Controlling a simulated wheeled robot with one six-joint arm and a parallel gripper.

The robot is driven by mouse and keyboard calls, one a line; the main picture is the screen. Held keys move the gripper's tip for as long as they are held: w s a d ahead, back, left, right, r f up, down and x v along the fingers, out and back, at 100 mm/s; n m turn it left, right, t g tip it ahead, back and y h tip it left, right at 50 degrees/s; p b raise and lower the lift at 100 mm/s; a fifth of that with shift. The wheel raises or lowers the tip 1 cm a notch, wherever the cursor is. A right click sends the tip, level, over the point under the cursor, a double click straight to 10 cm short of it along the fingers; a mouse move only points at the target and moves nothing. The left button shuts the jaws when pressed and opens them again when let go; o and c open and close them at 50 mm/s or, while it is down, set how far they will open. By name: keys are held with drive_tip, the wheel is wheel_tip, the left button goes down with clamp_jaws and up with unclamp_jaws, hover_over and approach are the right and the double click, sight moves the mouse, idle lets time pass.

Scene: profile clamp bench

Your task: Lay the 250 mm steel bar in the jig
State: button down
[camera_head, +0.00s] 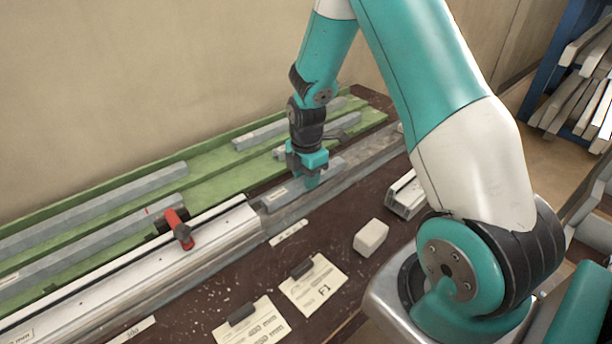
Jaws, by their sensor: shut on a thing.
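My gripper (308,172) is shut on a short grey steel bar (282,194), near the bar's middle. The bar lies along the direction of the long metal jig (350,178), in or just above its channel. I cannot tell whether it touches the channel floor. Its left end is close to the end of the white-topped rail (225,213). The gripper fingers hide the bar's middle. Other grey bars lie on the green rack behind, a long one (120,193) at left and a shorter one (262,132) farther right.
A red-handled clamp (179,230) stands at the rail. The green rack (215,185) runs along the wall. Two paper cards (313,285) (250,325), a pale block (371,237) and a short profile piece (405,196) lie on the dark bench. A blue shelf (545,65) with bars stands at right.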

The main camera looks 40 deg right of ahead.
drive_tip(key=shift+s+f+b, duration=0.15)
drive_tip(key=shift+f+b, duration=0.25)
drive_tip(key=shift+f, duration=0.25)
drive_tip(key=c, duration=0.9)
unclamp_jaws()
drive_tip(key=shift+o, duration=0.5)
wheel_tip(320, 180, up, 12)
drive_tip(key=shift+r, duration=0.25)
drive_tip(key=s+a+r+m+y, duration=0.1)
drive_tip(key=s+a+r+m, duration=0.1)
drive_tip(key=s+a+r, duration=0.3)
drive_tip(key=s+a+r+m+y, duration=0.1)
drive_tip(key=s+a+r+m, duration=0.15)
drive_tip(key=a, duration=0.55)
drive_tip(key=s+a+r+m+y, duration=0.2)
drive_tip(key=s+a+m, duration=0.5)
drive_tip(key=s, duration=0.7)
drive_tip(key=a+r, duration=0.1)
drive_tip(key=a, duration=0.1)
drive_tip(key=shift+s+a+r, duration=0.2)
drive_tip(key=shift+s+a, duration=0.05)
drive_tip(key=shift+a, duration=0.05)
